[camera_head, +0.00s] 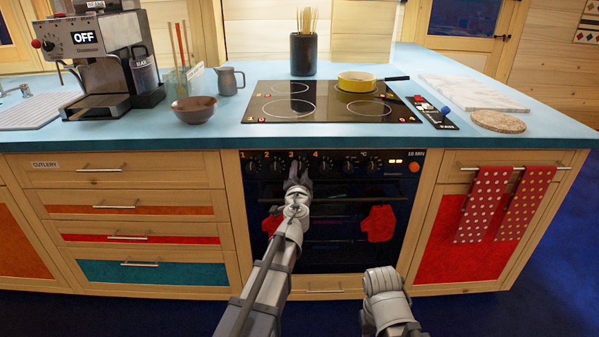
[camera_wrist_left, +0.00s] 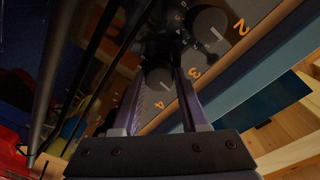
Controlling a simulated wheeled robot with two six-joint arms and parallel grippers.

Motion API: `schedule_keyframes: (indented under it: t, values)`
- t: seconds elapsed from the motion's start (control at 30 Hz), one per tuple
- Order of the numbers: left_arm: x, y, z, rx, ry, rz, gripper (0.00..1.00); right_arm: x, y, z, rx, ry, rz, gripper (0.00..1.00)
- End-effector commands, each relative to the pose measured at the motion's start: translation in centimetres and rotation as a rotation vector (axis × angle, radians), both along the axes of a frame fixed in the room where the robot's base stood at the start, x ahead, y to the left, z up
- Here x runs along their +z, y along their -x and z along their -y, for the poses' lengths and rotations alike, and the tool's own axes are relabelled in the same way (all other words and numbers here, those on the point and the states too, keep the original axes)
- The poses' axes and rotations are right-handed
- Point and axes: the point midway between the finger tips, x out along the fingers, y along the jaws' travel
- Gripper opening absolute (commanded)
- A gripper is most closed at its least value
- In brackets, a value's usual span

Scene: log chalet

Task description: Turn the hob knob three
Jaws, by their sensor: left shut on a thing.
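Hob knob three (camera_wrist_left: 160,78) is a dark round knob on the black control panel, beside the orange numeral 3. My left gripper (camera_head: 299,172) reaches the panel below the numeral 3 and covers that knob in the head view. In the left wrist view the two fingers of my left gripper (camera_wrist_left: 163,72) stand either side of knob three, shut on it. Knob two (camera_wrist_left: 208,22) is beside it, clear of the fingers. My right arm shows low in the head view, but its fingers do not show.
The oven front (camera_head: 340,255) below has a rail and a red mitt (camera_head: 378,222). On the hob (camera_head: 330,103) stands a yellow pan (camera_head: 356,82). Dotted towels (camera_head: 482,205) hang at the right. Other knobs (camera_head: 349,166) sit close beside the left gripper.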

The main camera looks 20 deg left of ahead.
Motion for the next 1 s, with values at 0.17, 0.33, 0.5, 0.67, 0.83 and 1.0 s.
schedule_keyframes:
  t: [0.17, 0.33, 0.5, 0.67, 0.83, 1.0]
  values:
    - [0.05, 0.01, 0.08, -0.001, -0.149, -0.043, 0.00, 0.22, 0.00, 0.00, 0.000, 0.000, 0.000, 0.50]
    - [0.05, 0.01, 0.10, -0.001, -0.304, -0.087, 0.00, 0.37, 0.00, -0.02, 0.000, -0.001, 0.000, 0.50]
    - [0.04, 0.00, 0.15, -0.002, -0.455, -0.130, 0.00, 0.50, 0.01, -0.02, 0.000, -0.001, 0.000, 0.50]
    - [0.02, 0.00, 0.17, -0.002, -0.586, -0.168, 0.00, 0.60, 0.01, -0.02, 0.000, -0.001, 0.000, 0.50]
    - [0.00, 0.01, 0.18, -0.002, -0.700, -0.201, 0.00, 0.66, 0.01, -0.03, 0.000, -0.001, 0.000, 0.50]
    - [-0.01, 0.02, 0.19, -0.001, -0.786, -0.226, 0.00, 0.71, 0.01, -0.03, 0.000, -0.001, 0.000, 0.50]
